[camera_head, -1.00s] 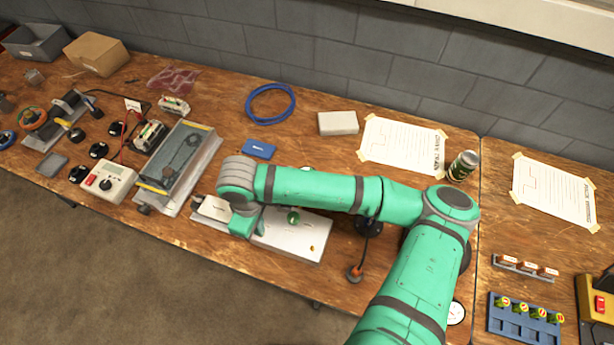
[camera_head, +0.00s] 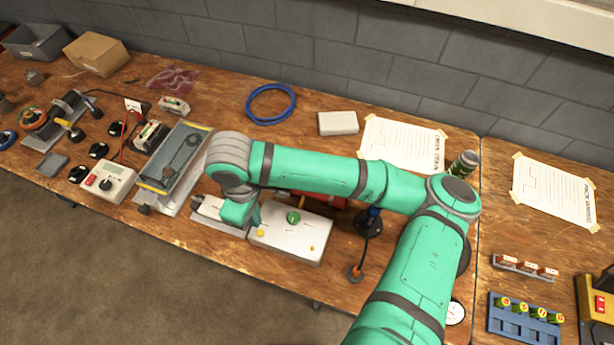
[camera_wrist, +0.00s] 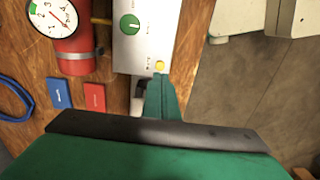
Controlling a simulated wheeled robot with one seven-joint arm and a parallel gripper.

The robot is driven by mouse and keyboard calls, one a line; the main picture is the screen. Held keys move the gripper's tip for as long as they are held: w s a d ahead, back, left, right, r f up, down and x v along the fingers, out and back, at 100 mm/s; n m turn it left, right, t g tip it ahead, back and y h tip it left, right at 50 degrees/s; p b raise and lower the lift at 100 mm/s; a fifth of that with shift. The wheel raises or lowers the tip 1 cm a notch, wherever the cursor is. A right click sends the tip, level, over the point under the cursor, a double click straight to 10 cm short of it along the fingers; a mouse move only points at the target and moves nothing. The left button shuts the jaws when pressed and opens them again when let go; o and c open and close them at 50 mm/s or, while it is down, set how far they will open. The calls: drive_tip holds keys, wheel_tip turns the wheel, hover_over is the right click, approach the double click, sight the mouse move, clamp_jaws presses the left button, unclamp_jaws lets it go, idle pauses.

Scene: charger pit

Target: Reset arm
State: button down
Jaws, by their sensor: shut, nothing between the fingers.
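My arm (camera_head: 310,172) reaches leftward across the bench from the lower right. My gripper (camera_head: 238,213) hangs at its end beside the left part of a white panel box (camera_head: 280,240). In the wrist view my gripper (camera_wrist: 163,92) shows as a narrow green wedge, shut and empty, near the panel's yellow button (camera_wrist: 160,66). The panel has a green knob (camera_head: 293,217), also seen in the wrist view (camera_wrist: 130,24). I cannot tell whether the fingertips touch anything.
A grey tray-like case (camera_head: 178,160) and a meter (camera_head: 108,182) lie to the left. A can (camera_head: 463,164) stands at the back right. Bare bench (camera_head: 220,90) shows behind my arm.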

idle(0.4)
drive_tip(key=a+r+t+y, duration=0.1)
drive_tip(key=a+r+y, duration=0.35)
drive_tip(key=a, duration=0.65)
drive_tip(key=a+r+y, duration=0.4)
drive_tip(key=a+y, duration=0.1)
drive_tip(key=a, duration=0.5)
drive_tip(key=w+a+r+m+t+y, duration=0.4)
drive_tip(key=r+m+t+y, duration=0.25)
drive_tip(key=r, duration=0.35)
drive_tip(key=s+d+f+m+t+h, duration=0.1)
drive_tip(key=d+f+m+t+h, duration=0.5)
drive_tip(key=d, duration=0.3)
drive_tip(key=s+d+f+m+t+h, duration=0.1)
drive_tip(key=d+f+m+t+h, duration=0.25)
drive_tip(key=d+f+m, duration=0.45)
drive_tip(key=s+d+f+n+h, duration=0.3)
drive_tip(key=s+d+f, duration=0.1)
drive_tip(key=s+d, duration=0.6)
drive_tip(key=s+d+f+n+g+h, duration=0.1)
drive_tip(key=s+d+f+n+h, duration=0.2)
drive_tip(key=s+d, duration=0.7)
drive_tip(key=s+f, duration=0.1)
drive_tip(key=s, duration=0.1)
drive_tip(key=shift+s+d+f+g, duration=0.2)
drive_tip(key=shift+s+f+g, duration=0.1)
